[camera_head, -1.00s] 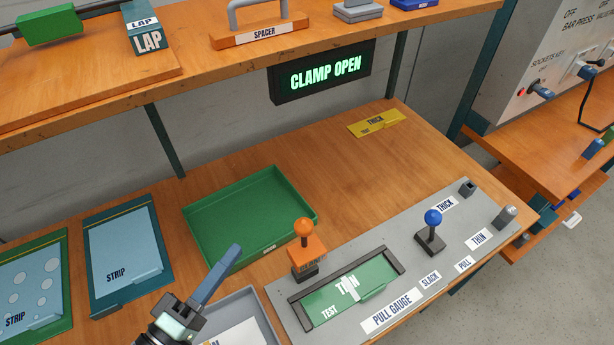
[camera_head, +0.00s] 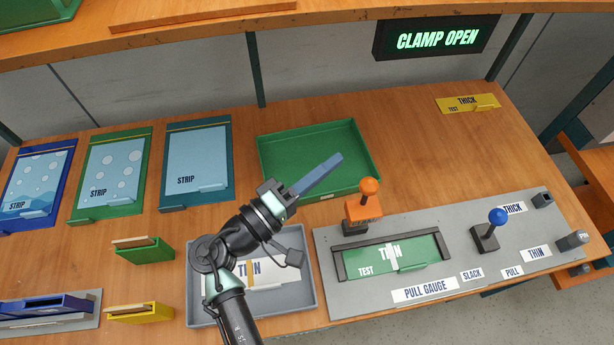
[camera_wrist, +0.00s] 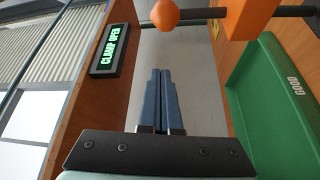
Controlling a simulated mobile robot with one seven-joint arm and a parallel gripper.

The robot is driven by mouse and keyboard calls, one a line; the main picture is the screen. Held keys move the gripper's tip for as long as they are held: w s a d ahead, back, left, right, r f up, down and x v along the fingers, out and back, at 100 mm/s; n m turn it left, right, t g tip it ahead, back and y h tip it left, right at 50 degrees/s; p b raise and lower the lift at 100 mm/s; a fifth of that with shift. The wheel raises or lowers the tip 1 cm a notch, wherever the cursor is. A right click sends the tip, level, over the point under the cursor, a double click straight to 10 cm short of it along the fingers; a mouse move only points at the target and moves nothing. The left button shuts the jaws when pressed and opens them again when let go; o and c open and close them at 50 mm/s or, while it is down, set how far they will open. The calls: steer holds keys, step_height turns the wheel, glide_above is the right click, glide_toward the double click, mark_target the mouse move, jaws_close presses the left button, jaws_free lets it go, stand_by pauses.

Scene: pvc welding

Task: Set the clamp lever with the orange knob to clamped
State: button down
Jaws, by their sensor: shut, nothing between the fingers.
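The clamp lever's orange knob (camera_head: 369,186) stands on top of an orange block (camera_head: 362,208) at the left end of the grey pull gauge plate. The green THIN test piece (camera_head: 420,252) lies in the black-ended holder in front of it. The sign (camera_head: 438,39) reads CLAMP OPEN. My gripper (camera_head: 338,158) is shut and empty, its blue fingers above the green tray, left of and behind the knob. In the wrist view the orange knob (camera_wrist: 165,14) is at the top, beyond the shut fingertips (camera_wrist: 160,72), apart from them.
The green tray (camera_head: 262,152) is behind the lever. A second lever with a blue knob (camera_head: 497,216) stands to the right on the plate. A grey tray (camera_head: 312,290) lies under my arm. An overhead shelf (camera_head: 200,32) spans the back. The bench's back right is mostly clear.

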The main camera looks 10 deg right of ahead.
mark_target(363, 209)
steer(key=d, duration=0.1)
steer(key=s+d+p, duration=0.1)
steer(key=s+d, duration=0.1)
steer(key=shift+s+d+f+p, duration=0.1)
steer(key=shift+s+f+p, duration=0.15)
steer(key=shift+p, duration=0.15)
steer(key=shift+f, duration=0.1)
